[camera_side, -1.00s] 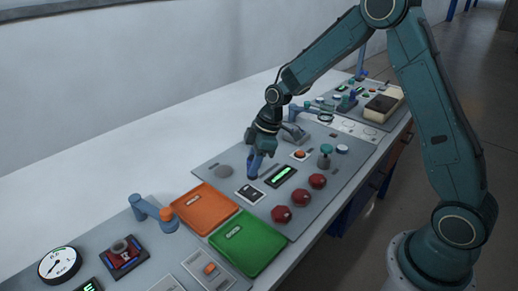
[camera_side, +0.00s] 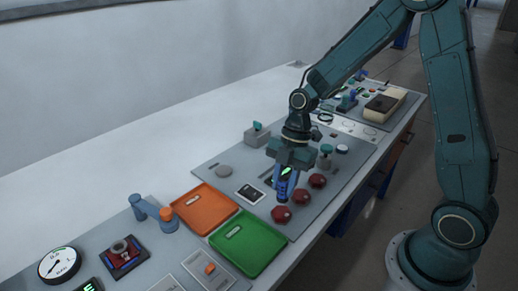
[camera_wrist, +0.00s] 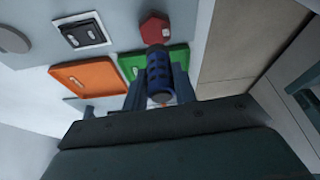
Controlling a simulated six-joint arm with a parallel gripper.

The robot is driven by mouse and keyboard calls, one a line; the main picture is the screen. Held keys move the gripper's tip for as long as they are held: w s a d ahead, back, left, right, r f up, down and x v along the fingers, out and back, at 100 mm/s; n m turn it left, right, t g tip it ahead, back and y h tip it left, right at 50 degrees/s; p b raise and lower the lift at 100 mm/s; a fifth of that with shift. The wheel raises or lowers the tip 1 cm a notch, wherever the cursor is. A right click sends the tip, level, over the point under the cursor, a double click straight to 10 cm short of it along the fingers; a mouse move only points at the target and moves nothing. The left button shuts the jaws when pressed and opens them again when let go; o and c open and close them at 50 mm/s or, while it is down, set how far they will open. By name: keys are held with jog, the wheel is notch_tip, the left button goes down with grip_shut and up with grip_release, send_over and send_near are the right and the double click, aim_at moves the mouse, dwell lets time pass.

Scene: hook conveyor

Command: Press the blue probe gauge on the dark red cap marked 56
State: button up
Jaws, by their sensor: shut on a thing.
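Three dark red caps stand in a row on the grey panel: a front one (camera_side: 282,214), a middle one (camera_side: 303,197) and a back one (camera_side: 318,181). Their numbers are too small to read, so I cannot tell which is 56. My gripper (camera_side: 286,176) is shut on the blue probe gauge (camera_side: 283,188), which points down with its lower end just above or at the front cap. I cannot tell whether they touch. The wrist view shows the probe (camera_wrist: 158,80) between the fingers (camera_wrist: 160,88), with a red cap (camera_wrist: 154,28) just past its end.
An orange tray (camera_side: 205,210) and a green tray (camera_side: 248,243) lie left of and in front of the caps. A black-and-white square plate (camera_side: 249,193) and a grey disc (camera_side: 224,171) are on the panel. A teal-topped knob (camera_side: 326,157) stands behind the caps.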

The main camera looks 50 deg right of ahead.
aim_at(284, 195)
jog(key=shift+f, duration=0.15)
jog(key=shift+f, duration=1.85)
jog(key=shift+f, duration=0.4)
dwell(2.9)
jog(key=shift+r, duration=0.15)
jog(key=shift+r, duration=2.4)
jog(key=shift+w, duration=0.1)
